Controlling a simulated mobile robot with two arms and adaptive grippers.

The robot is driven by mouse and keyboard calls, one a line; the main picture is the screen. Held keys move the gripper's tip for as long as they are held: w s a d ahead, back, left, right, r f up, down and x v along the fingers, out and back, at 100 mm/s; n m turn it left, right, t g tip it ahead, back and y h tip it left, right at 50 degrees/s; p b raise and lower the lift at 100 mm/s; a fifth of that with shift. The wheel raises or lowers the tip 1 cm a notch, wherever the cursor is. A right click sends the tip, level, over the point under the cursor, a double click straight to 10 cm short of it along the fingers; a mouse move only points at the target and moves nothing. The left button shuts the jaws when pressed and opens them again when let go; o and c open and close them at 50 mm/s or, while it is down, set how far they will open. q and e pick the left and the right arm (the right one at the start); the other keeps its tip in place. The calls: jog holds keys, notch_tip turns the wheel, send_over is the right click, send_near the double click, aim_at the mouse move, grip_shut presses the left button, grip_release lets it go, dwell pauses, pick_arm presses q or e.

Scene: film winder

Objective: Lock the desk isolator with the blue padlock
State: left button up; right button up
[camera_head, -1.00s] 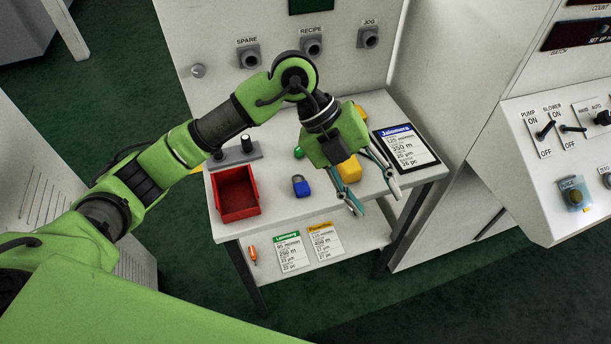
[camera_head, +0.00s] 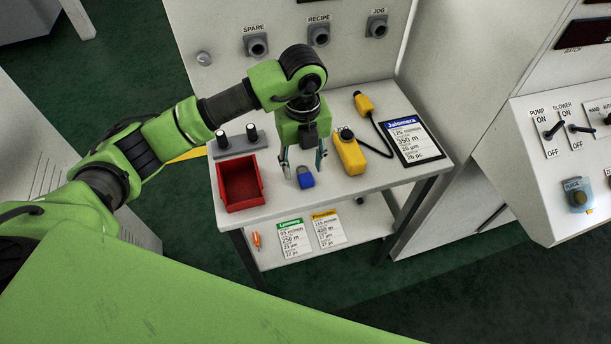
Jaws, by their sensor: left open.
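The blue padlock (camera_head: 306,182), with a grey shackle, lies on the white table beside the red bin. My left gripper (camera_head: 304,169) points down over it. Its two fingers are open, one on either side of the padlock's shackle end in this view. I cannot tell whether they touch it. I cannot pick out the desk isolator with certainty. My right gripper is not in view.
The red bin (camera_head: 230,206) stands left of the padlock on the table (camera_head: 280,210). A yellow pendant (camera_head: 348,154) with a black cable and a dark-framed card (camera_head: 409,141) lie to the right. A switch panel (camera_head: 551,150) is at far right.

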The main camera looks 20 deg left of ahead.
aim_at(307, 179)
pick_arm(q)
jog(key=shift+d+f+p, duration=0.15)
jog(key=shift+f+p, duration=0.25)
jog(key=f, duration=0.1)
jog(key=f+p, duration=0.1)
jog(key=f, duration=0.1)
jog(key=shift+w+d+f, duration=0.15)
jog(key=shift+d+f, duration=0.05)
jog(key=shift+f, duration=0.45)
jog(key=c, duration=1.2)
jog(key=shift+r, duration=0.1)
jog(key=shift+w+r+b, duration=0.1)
jog(key=shift+r+b, duration=0.3)
jog(key=shift+r, duration=0.1)
jog(key=s+d+r+b, duration=0.2)
jog(key=d+r+b, duration=0.3)
jog(key=d+r, duration=0.7)
jog(key=shift+s+d+b, duration=0.35)
jog(key=shift+s+d, duration=0.05)
jog(key=shift+d, duration=0.5)
